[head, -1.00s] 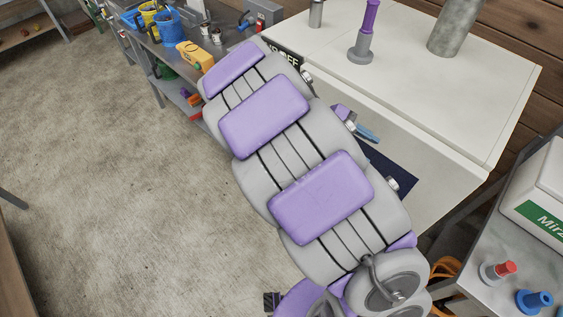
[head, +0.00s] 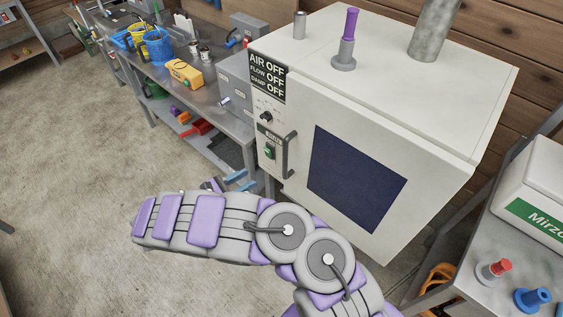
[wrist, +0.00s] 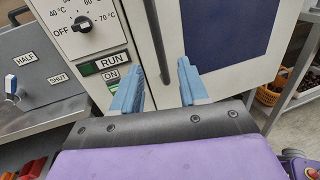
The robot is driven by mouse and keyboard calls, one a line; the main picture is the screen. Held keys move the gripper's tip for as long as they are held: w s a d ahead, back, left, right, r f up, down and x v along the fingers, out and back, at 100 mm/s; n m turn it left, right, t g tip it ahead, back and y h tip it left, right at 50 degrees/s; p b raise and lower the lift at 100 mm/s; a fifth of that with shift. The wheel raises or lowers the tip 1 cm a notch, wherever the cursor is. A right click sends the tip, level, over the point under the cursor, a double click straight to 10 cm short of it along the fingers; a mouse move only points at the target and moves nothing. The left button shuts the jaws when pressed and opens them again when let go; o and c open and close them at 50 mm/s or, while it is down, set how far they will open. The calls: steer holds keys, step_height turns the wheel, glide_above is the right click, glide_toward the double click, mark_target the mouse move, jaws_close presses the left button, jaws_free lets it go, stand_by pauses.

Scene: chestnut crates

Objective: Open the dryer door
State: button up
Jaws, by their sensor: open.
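The dryer (head: 430,110) is a white box with its door (head: 300,125) shut. The door has a dark window (head: 355,180) and a dark vertical handle (head: 289,155) at its left edge. In the wrist view the handle (wrist: 157,40) runs down between the two blue fingers of my gripper (wrist: 158,88), its lower end near the fingertips. My gripper is open; the fingers stand apart on either side of the handle's line. I cannot tell whether they touch it. In the head view my gripper (head: 230,182) is below and left of the handle, partly hidden by my arm.
A control panel (head: 266,115) with a knob and a RUN switch is left of the door. A table with red and blue knobs (head: 533,300) stands at right. The floor in front is clear.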

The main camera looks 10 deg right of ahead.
mark_target(285, 159)
steer(key=shift+n+t, duration=0.3)
steer(key=shift+n, duration=0.1)
steer(key=b+x, duration=0.1)
steer(key=x, duration=0.4)
steer(key=f+b+x, duration=0.1)
steer(key=x, duration=0.4)
steer(key=b+x, duration=0.2)
steer(key=x, duration=0.4)
steer(key=shift+w+f, duration=0.1)
steer(key=shift+f, duration=0.3)
steer(key=shift+a, duration=0.1)
jaws_close()
